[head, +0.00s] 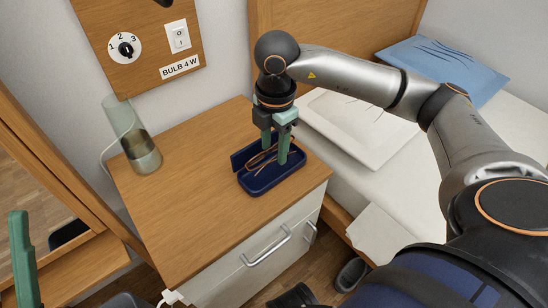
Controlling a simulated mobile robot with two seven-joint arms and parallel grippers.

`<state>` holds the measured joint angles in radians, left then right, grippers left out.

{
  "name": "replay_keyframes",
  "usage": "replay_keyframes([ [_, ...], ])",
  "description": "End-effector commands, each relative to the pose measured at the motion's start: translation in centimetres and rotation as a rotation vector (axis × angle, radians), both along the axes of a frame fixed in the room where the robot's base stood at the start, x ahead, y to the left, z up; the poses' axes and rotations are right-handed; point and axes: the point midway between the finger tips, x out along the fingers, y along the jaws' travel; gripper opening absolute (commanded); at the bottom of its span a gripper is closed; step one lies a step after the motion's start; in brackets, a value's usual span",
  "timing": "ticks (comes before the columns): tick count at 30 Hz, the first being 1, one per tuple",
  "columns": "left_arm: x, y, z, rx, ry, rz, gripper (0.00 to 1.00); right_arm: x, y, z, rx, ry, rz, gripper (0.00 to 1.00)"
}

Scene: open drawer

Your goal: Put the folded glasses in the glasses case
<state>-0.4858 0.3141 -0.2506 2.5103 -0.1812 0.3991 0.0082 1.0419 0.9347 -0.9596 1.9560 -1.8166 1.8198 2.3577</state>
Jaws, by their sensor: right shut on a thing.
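The folded glasses (257,160), with thin copper-brown frames, are at the blue glasses case (266,183). The case lies open on the wooden top of the bedside cabinet (190,190). My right gripper (276,160) points down over the case, its green fingers shut on the glasses. The glasses are tilted within the case's outline; I cannot tell whether they touch its floor. The fingers hide part of them. A green finger of my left gripper (22,260) shows at the lower left edge, and the rest of that gripper is out of view.
A glass lamp (141,152) stands at the back left of the cabinet top. The cabinet's drawer handle (266,247) faces front. A bed with a white pillow (360,130) and blue cloth (445,65) is at right.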

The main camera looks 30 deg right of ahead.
Motion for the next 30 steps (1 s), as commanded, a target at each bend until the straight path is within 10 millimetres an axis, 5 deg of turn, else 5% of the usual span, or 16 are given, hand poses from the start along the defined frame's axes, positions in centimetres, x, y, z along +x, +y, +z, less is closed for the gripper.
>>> replay_keyframes([
  [8, 0.1, -0.2, -2.5, 0.018, 0.003, 0.007, 0.27, 0.5, -0.3, -3.9, -0.001, 0.003, 0.000, 0.00],
  [19, 0.2, -0.3, -2.7, 0.016, 0.010, 0.011, 0.27, 0.5, -0.3, -4.1, -0.001, 0.002, 0.000, 0.00],
  [20, 0.2, -0.3, -2.6, 0.015, 0.010, 0.011, 0.27, 0.5, -0.3, -4.1, -0.001, 0.001, 0.000, 0.52],
  [23, 0.2, -0.3, -2.5, 0.014, 0.010, 0.012, 0.27, 0.5, -0.3, -4.0, -0.001, 0.001, 0.000, 0.62],
  [30, 0.2, -0.3, -2.5, 0.013, 0.010, 0.011, 0.27, 0.5, -0.3, -3.9, 0.000, 0.001, 0.000, 0.62],
])
